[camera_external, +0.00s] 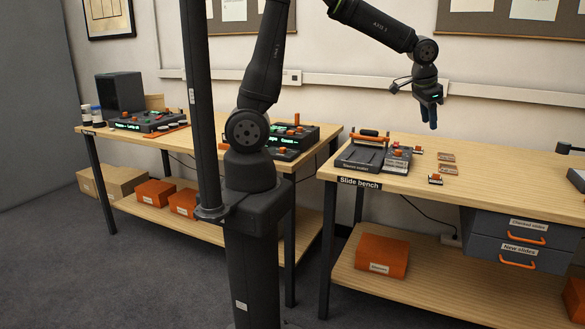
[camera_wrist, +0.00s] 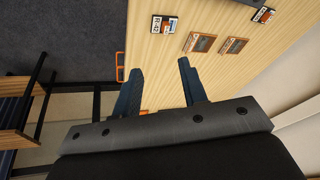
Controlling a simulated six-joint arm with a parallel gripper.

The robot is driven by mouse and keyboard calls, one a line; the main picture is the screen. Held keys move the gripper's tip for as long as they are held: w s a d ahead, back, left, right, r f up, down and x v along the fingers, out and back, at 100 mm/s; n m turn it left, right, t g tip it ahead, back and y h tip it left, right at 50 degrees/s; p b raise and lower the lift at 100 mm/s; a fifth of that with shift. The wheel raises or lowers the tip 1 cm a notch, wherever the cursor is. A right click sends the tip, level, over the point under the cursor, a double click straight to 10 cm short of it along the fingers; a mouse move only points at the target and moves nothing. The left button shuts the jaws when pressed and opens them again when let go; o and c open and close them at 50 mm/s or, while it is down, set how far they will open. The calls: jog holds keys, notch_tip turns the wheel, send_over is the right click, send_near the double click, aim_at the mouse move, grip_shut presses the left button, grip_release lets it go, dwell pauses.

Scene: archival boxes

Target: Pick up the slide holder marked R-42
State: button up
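The slide holder marked R-42 (camera_wrist: 164,24) lies on the slide bench near its front edge. It is a small dark piece with a white label and an orange part, at the top of the wrist view. In the external view, a small holder at the matching place (camera_external: 435,180) is too small to read. My gripper (camera_external: 430,120) hangs above the bench, fingers pointing down. In the wrist view my gripper (camera_wrist: 160,67) is open, with nothing between its two blue-grey fingers. The holder is beyond the fingertips and apart from them.
Two brown-framed slides (camera_wrist: 201,42) (camera_wrist: 235,46) lie beside the R-42 holder. Another labelled holder (camera_wrist: 263,15) lies farther off. A dark slide tray with an orange handle (camera_external: 362,155) stands at the bench's left end. Drawers (camera_external: 515,243) hang under the bench. Bare wood surrounds the holder.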

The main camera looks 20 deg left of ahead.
aim_at(436, 177)
jog(key=w+a+f+n+g+h, duration=0.15)
jog(key=w+n, duration=0.25)
jog(key=n, duration=1.2)
jog(key=w+f+n+g+h, duration=0.1)
jog(key=w+f+n, duration=0.2)
jog(key=n, duration=1.2)
jog(key=x, duration=1.6)
jog(key=shift+a+f, duration=0.1)
jog(key=shift+f, duration=0.2)
